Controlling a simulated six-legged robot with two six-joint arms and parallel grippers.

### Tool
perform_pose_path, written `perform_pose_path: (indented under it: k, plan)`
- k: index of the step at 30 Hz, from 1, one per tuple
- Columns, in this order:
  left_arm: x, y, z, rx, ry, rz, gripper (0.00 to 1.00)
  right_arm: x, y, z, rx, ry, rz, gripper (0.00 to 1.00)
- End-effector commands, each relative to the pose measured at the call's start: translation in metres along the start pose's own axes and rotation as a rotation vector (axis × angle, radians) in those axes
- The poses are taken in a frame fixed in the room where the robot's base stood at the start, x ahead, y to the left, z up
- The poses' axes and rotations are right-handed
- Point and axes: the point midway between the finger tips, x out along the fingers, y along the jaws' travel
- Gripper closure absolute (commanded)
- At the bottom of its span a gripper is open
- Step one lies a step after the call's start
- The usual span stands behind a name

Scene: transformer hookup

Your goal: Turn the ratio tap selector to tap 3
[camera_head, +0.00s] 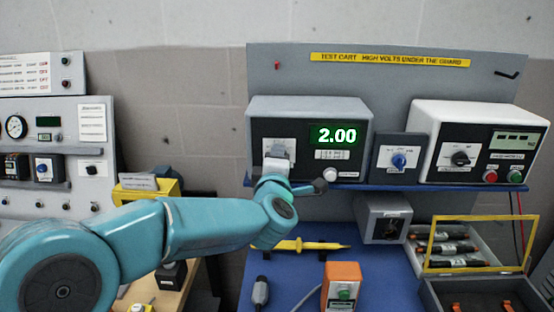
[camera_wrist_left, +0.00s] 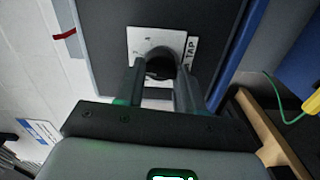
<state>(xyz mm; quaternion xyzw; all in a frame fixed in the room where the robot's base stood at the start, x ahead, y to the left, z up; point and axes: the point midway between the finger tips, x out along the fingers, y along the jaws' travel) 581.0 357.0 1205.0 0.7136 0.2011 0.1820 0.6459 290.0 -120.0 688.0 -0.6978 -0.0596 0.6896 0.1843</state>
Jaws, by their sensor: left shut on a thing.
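The ratio meter is a grey box (camera_head: 308,112) with a dark front, standing on the shelf of the test cart. Its green display (camera_head: 337,136) reads 2.00. The tap selector's light plate (camera_head: 271,146) is at the left of that front and partly hidden by my gripper. In the left wrist view, the plate (camera_wrist_left: 140,40) is labelled TAP, and the dark round selector knob (camera_wrist_left: 160,66) sits between my fingers. My left gripper (camera_wrist_left: 161,80) is shut on the knob. The knob's pointer and the tap numbers cannot be made out. My right gripper is not in view.
A small box with a blue knob (camera_head: 398,160) and a white instrument (camera_head: 480,116) stand to the right on the shelf. Below lie a yellow probe (camera_head: 312,245), an orange box (camera_head: 342,284) and a yellow-framed case (camera_head: 480,268). A second panel (camera_head: 60,150) stands at left.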

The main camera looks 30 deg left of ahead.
Motion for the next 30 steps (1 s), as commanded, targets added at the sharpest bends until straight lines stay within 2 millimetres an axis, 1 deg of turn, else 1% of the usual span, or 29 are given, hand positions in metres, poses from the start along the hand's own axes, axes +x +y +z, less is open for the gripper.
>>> perform_pose_path:
  k: [6, 12, 19, 30]
  plan:
    - [0.0, -0.0002, -0.0004, 0.135, 0.001, -0.003, 0.94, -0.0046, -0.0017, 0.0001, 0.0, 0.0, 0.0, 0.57]
    - [0.0, -0.0002, -0.0003, 0.212, 0.001, -0.003, 0.94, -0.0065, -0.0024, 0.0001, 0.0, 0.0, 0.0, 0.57]
    - [0.0, -0.0003, -0.0002, 0.248, 0.001, -0.003, 0.94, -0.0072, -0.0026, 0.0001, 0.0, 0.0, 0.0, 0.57]
    - [0.0, -0.0002, -0.0002, 0.251, 0.001, -0.002, 0.94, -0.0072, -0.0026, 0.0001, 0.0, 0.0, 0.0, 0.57]
